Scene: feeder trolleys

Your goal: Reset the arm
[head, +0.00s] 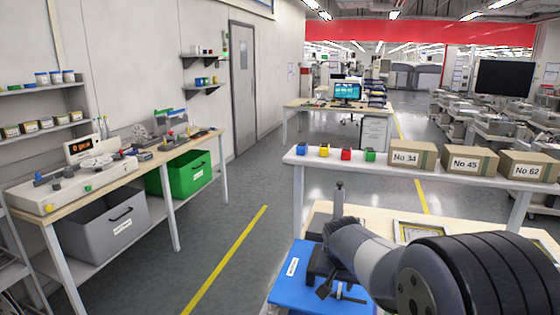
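My arm, grey and black, reaches in from the lower right corner in the head view. It bends down toward the near workbench. My gripper (338,290) is a small dark shape at the arm's far end, over a blue surface (290,292) with a white label. The arm and dark parts around it partly hide the gripper, so I cannot tell whether its fingers are apart or hold anything. A dark upright post (339,200) stands just behind it.
A raised white shelf (330,163) behind the arm bears several small coloured blocks and cardboard boxes (413,157). A framed item (418,231) lies on the near bench. A side bench (125,170) with a green bin (190,174) stands left. The floor between is clear.

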